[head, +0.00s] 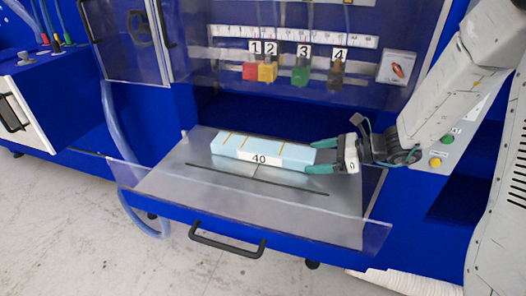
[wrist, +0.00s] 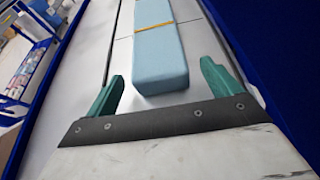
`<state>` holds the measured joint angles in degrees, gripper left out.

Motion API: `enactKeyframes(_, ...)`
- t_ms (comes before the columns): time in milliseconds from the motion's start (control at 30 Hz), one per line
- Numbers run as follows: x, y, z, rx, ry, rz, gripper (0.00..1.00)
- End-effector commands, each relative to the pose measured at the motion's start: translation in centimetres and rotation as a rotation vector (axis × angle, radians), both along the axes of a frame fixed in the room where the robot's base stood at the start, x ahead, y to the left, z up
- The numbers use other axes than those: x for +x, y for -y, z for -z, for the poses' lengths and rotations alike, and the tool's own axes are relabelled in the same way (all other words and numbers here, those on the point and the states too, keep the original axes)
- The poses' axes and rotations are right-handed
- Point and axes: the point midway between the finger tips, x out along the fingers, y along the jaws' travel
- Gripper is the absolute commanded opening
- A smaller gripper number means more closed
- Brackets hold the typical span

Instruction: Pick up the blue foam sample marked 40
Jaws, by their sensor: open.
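The light blue foam sample (head: 262,148) is a long block with thin orange lines across it and a white label reading 40. It lies flat on the pulled-out metal tray (head: 200,190). In the wrist view the foam (wrist: 158,55) points its near end toward me, between the lines of my two green fingers. My gripper (head: 322,157) is open at the right end of the foam, with one finger on the far side and one on the near side. In the wrist view my gripper (wrist: 163,92) shows the foam's near end about level with the fingertips, with gaps on both sides.
A clear low guard with a black handle (head: 227,242) runs along the tray's front edge. A dark slot (head: 255,178) crosses the tray in front of the foam. Behind is the blue machine with numbered coloured blocks (head: 300,75) behind a clear panel. The tray's front is bare.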

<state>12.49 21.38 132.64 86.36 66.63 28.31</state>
Motion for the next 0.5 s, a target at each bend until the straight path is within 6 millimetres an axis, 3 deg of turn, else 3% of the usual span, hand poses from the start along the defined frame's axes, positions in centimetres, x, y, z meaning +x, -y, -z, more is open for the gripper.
enactKeyframes(233, 1.1, -3.2, 1.4, -0.001, -0.001, -0.003, 0.89)
enactKeyframes(500, 1.3, -3.7, 1.6, -0.001, 0.001, -0.002, 0.89)
